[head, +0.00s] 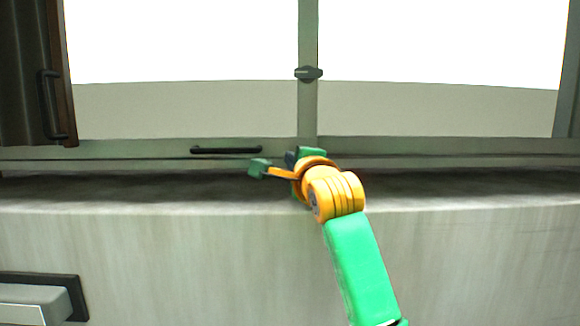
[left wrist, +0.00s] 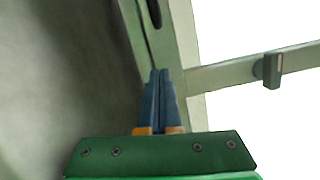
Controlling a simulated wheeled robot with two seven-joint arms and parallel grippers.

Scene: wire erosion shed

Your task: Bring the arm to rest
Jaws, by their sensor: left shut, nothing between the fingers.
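My left arm (head: 362,270), green with orange joints, rises from the bottom of the head view to a window ledge. My left gripper (head: 290,158) is at the far end of it, in front of the lower window frame, small and partly hidden by the wrist. In the left wrist view the two blue-grey fingers of the left gripper (left wrist: 160,74) lie together with nothing between them. They point toward the window frame; I cannot tell whether they touch it. My right gripper is in neither view.
A window frame (head: 308,115) with a dark latch (head: 308,73) stands behind the ledge (head: 120,190). A black bar handle (head: 226,150) sits on its lower rail. A brown panel with a handle (head: 46,105) is at left. A grey block (head: 35,303) juts out at lower left. The ledge looks bare.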

